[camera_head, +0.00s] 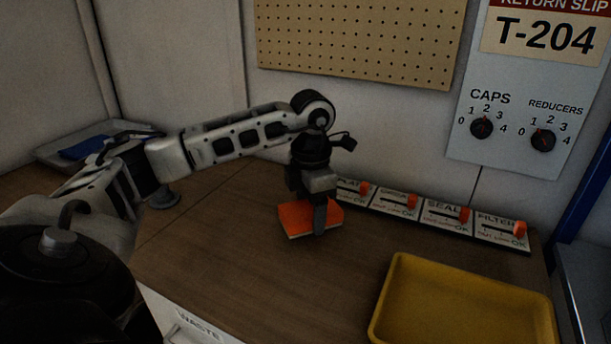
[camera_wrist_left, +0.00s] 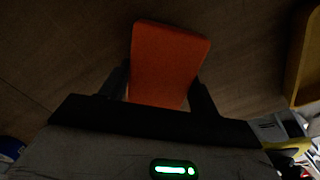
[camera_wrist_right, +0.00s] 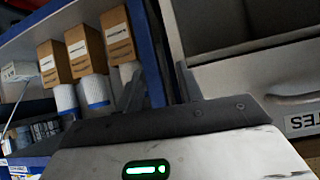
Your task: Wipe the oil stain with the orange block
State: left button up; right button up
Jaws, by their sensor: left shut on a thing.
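The orange block (camera_head: 296,219) is a flat orange slab with a pale lower edge, at the wooden worktop. My left gripper (camera_head: 319,215) points down and is shut on it. In the left wrist view the block (camera_wrist_left: 168,62) sits between the two fingers (camera_wrist_left: 160,90), its far end sticking out beyond them. I cannot tell whether its underside touches the worktop. No oil stain shows clearly; the block and gripper may hide it. My right gripper (camera_wrist_right: 160,88) shows only in the right wrist view, away from the worktop, with its fingers apart and nothing between them.
A yellow tray (camera_head: 385,300) stands at the front right of the worktop (camera_head: 225,260). Several labelled slider panels (camera_head: 444,214) line the back wall. A grey tray with a blue thing (camera_head: 84,147) lies at the back left. Shelved boxes (camera_wrist_right: 118,35) and a drawer front (camera_wrist_right: 255,80) stand near my right gripper.

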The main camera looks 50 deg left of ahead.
pick_arm(q)
jog(key=shift+r+p, duration=1.7)
jog(key=shift+r, duration=0.85)
